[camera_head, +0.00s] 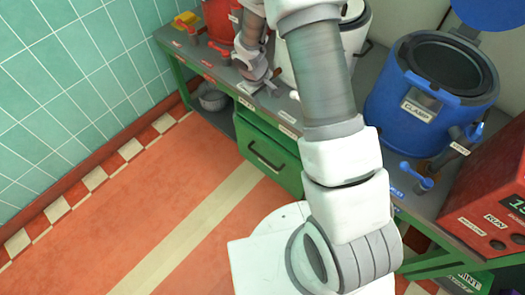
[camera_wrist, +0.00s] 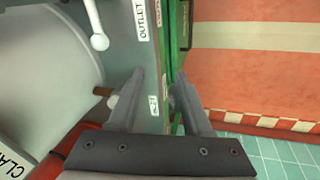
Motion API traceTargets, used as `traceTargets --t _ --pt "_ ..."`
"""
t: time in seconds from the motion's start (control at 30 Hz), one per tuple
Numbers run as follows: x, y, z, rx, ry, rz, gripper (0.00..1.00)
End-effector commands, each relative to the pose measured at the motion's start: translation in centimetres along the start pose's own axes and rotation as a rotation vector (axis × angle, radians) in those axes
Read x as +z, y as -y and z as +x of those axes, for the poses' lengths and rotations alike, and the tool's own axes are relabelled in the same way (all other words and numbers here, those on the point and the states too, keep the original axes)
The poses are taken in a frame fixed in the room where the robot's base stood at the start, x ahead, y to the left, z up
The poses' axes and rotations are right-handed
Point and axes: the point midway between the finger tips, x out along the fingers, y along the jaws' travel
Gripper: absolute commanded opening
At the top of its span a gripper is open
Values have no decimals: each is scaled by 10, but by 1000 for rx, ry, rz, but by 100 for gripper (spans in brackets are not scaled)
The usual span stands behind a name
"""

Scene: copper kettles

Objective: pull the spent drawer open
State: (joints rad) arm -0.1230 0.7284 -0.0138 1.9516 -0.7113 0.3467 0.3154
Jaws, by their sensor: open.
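The green drawer (camera_head: 264,160) is under the grey bench, with a dark bar handle on its front. It looks shut; I cannot read a "spent" label on it. In the wrist view a green front with a dark handle (camera_wrist: 187,25) shows at the top, beyond my fingertips. My gripper (camera_head: 258,84) is over the bench's front edge, up and left of the drawer handle in the head view. In the wrist view my gripper (camera_wrist: 160,78) is open, its fingers on either side of the bench edge, with nothing held between them. Whether a finger touches the edge is unclear.
The grey bench (camera_wrist: 120,65) carries a white vessel (camera_wrist: 45,60), a blue kettle (camera_head: 425,110) and a small blue valve (camera_head: 415,177). A red box (camera_head: 490,190) stands at the right. A metal bowl (camera_head: 212,98) sits below the bench. The orange floor (camera_head: 130,230) in front is clear.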

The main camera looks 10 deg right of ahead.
Motion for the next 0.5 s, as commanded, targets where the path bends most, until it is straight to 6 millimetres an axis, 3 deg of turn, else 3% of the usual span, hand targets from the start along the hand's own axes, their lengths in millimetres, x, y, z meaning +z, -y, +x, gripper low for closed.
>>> traceTargets --t 0.03,0.2,0.33,0.5 --pt "4 16 41 -13 16 -29 49" --pt "16 55 126 -53 41 -109 49" --pt "26 76 168 -78 53 -148 49" --pt "33 90 193 -96 59 -174 49"
